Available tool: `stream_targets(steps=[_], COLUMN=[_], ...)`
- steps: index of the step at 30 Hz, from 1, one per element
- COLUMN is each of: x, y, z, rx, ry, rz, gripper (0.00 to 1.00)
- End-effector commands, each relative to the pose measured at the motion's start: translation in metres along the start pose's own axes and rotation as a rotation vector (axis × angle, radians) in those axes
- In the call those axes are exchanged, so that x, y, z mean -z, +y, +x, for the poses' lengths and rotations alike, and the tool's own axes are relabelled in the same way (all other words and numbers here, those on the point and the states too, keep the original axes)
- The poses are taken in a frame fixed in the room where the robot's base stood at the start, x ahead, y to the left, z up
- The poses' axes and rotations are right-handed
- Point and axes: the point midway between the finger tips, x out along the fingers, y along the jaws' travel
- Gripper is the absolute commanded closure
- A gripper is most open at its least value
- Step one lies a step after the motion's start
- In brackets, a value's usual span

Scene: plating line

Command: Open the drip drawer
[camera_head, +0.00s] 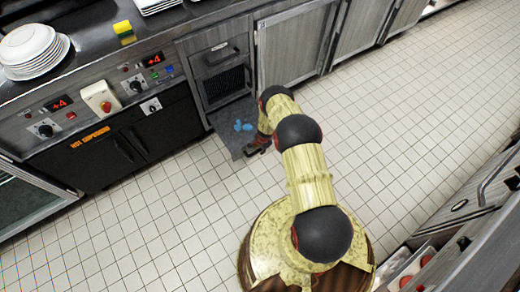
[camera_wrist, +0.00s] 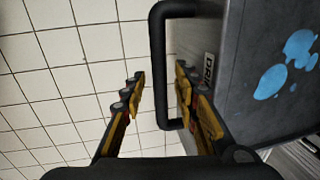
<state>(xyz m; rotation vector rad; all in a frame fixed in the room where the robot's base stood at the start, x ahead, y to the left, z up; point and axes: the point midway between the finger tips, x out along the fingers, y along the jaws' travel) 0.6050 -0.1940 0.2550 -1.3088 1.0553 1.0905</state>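The drip drawer (camera_head: 228,115) stands pulled out from the cabinet, its grey tray over the floor, with blue spots (camera_head: 243,126) in it. In the wrist view the drawer (camera_wrist: 245,95) fills the right side, with part of a "DRIP" label on its front. Its black handle (camera_wrist: 157,50) is a bar standing off the front. My gripper (camera_wrist: 158,90) is open, one finger on each side of the bar, with gaps showing. The right finger lies between bar and drawer front. In the head view my gripper (camera_head: 258,146) is at the drawer's outer end, partly hidden by my arm.
Above the drawer is a cabinet front with a handle and dark grille (camera_head: 224,84). A black oven front (camera_head: 118,142) stands left, and grey cabinet doors (camera_head: 292,46) stand right. Plates (camera_head: 33,50) sit on the counter. The tiled floor around is clear; an open drawer (camera_head: 410,272) is at lower right.

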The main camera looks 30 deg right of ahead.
Motion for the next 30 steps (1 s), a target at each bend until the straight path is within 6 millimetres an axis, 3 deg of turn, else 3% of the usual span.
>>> stream_targets(steps=[14,30], x=[0.001,0.001], y=[-0.002,-0.002], z=[-0.008,-0.073], rx=[0.002,0.003], ry=[0.001,0.001], rz=[0.000,0.000], gripper=[0.67,0.67])
